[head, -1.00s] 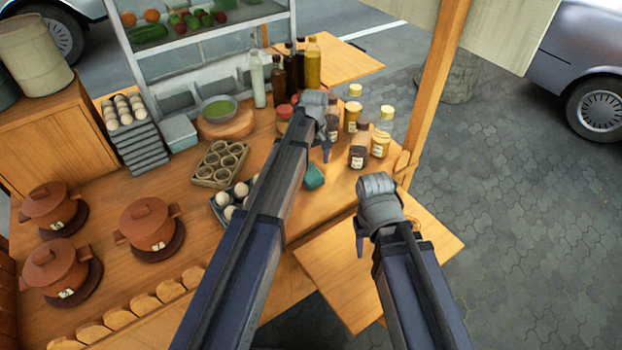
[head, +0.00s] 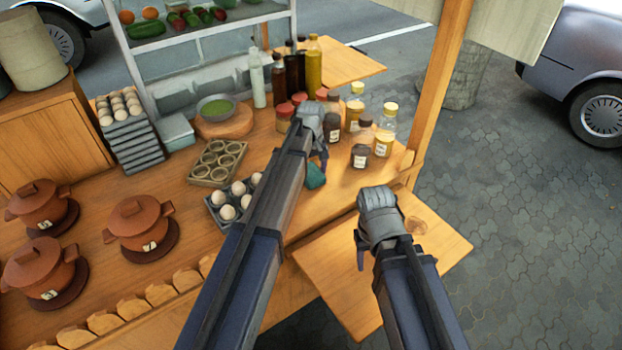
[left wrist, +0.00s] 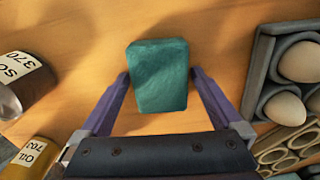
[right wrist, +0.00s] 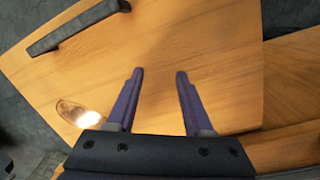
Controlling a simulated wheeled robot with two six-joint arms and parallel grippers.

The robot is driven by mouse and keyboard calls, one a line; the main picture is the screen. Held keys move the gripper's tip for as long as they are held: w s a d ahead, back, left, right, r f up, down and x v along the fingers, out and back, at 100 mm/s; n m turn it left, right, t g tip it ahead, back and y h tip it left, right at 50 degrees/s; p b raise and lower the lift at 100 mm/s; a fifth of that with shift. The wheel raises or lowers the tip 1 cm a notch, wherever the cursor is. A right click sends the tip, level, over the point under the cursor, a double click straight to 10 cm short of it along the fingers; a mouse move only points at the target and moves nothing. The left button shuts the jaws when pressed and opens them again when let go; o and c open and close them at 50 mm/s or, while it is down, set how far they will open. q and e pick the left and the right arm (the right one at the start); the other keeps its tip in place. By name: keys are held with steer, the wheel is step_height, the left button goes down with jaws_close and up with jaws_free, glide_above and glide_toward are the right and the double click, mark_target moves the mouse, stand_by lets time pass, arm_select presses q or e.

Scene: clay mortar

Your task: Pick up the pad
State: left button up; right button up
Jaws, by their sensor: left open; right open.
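The pad is a teal-green block (left wrist: 158,76) lying on the wooden counter. In the left wrist view it sits between the two open fingers of my left gripper (left wrist: 158,78), with a small gap on each side. In the head view the pad (head: 316,176) shows just beside my left gripper (head: 318,155), partly hidden by the arm. My right gripper (right wrist: 158,75) is open and empty above a lower wooden side shelf (right wrist: 215,50). It also shows in the head view (head: 361,245), well right of the pad.
An egg tray (head: 213,212) stands left of the pad. Several bottles and jars (head: 361,150) stand behind and right of it. In the left wrist view a labelled dark jar (left wrist: 22,85) and a yellow-capped jar (left wrist: 28,158) are at the left. Lidded clay pots (head: 140,220) stand farther left.

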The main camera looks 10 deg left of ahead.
mark_target(311, 171)
arm_select(q)
steer(key=shift+c, duration=0.2)
steer(key=c, duration=1.1)
steer(key=shift+r, duration=0.15)
steer(key=shift+c, duration=0.2)
arm_select(e)
steer(key=shift+r, duration=0.1)
arm_select(q)
step_height(311, 171, up, 10)
steer(key=p, duration=1)
arm_select(e)
step_height(311, 171, up, 10)
arm_select(q)
steer(key=o, duration=0.7)
steer(key=c, duration=0.5)
steer(key=shift+c, duration=0.2)
